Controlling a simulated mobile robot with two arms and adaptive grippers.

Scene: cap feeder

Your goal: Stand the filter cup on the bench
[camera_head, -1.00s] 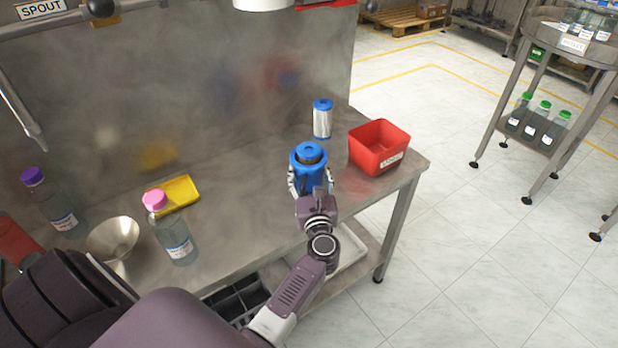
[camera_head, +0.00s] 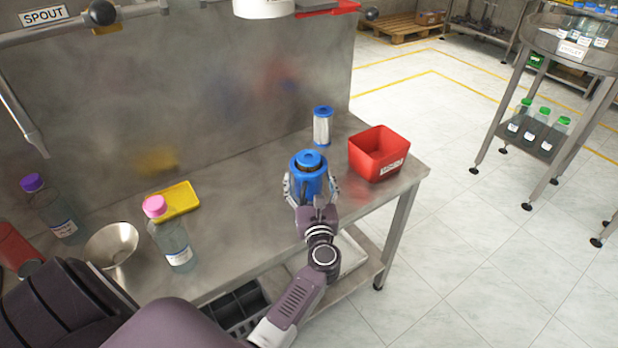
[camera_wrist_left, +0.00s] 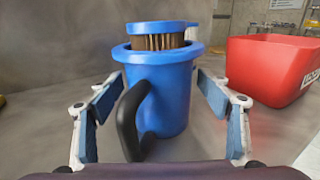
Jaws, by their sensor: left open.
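The filter cup (camera_head: 309,177) is a blue cup with a black handle, standing upright on the steel bench (camera_head: 240,219). It also shows in the left wrist view (camera_wrist_left: 170,92), with a brown pleated filter under a blue cap in its mouth. My left gripper (camera_head: 311,190) is around the cup. In the left wrist view its fingers (camera_wrist_left: 163,112) are spread on both sides, with gaps between them and the cup's wall. The handle points toward the gripper's palm. My right gripper is not in view.
A red bin (camera_head: 377,155) stands right of the cup, near the bench's right end. A pink-capped bottle (camera_head: 170,236), yellow tray (camera_head: 178,199) and metal funnel (camera_head: 111,243) are at left. Bench between is clear.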

